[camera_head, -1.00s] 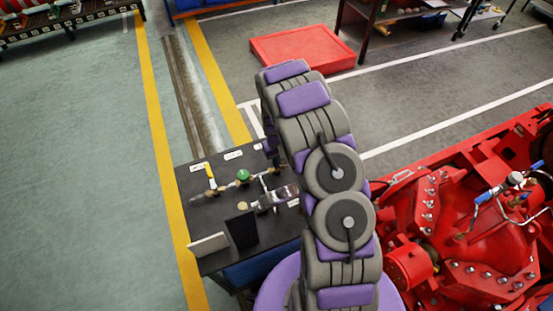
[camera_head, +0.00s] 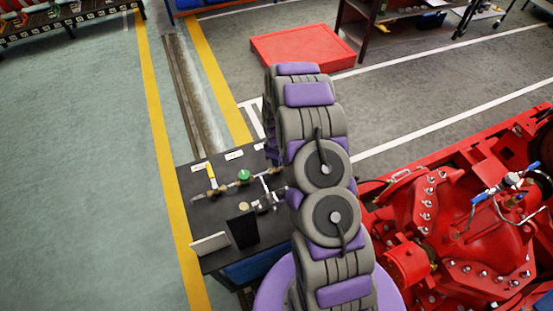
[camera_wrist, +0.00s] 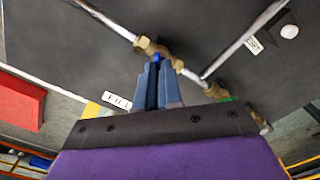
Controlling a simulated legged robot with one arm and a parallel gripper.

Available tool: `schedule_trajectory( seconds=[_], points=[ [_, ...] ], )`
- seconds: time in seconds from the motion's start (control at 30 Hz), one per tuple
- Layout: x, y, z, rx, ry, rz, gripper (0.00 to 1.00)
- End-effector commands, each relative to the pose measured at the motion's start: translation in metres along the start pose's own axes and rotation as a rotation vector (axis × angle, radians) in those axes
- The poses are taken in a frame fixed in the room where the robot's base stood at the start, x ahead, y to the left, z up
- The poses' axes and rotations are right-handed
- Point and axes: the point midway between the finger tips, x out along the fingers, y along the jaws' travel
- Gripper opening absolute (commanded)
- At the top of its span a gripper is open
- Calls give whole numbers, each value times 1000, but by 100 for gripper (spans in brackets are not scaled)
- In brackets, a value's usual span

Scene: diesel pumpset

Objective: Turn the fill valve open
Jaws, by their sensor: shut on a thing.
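The fill valve (camera_wrist: 150,46) shows in the wrist view as a brass body on a metal pipe, with a blue handle (camera_wrist: 156,59). My gripper (camera_wrist: 158,66) is shut on the blue handle, just below the brass body in the picture. The fingers cover most of the handle, so its exact angle is hard to tell. A white label that seems to read FILL (camera_wrist: 117,100) lies to the left of the fingers. In the head view my arm hides the fill valve and my gripper.
The dark bench (camera_head: 208,222) also bears a yellow-handled valve (camera_head: 210,171), a green knob (camera_head: 244,175) and an upright black plate (camera_head: 242,229). Red machinery (camera_head: 450,230) stands right of my arm. A red tray (camera_head: 300,47) lies on the floor behind.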

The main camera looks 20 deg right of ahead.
Motion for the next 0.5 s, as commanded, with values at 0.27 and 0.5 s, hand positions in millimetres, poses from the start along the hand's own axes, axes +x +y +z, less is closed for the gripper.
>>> schedule_trajectory(
  seconds=[0.27, 0.5],
  points=[
    [0, 1, -1, -263, 2, 2, 0],
    [1, 1, -1, -475, 2, 2, 0]
  ],
)
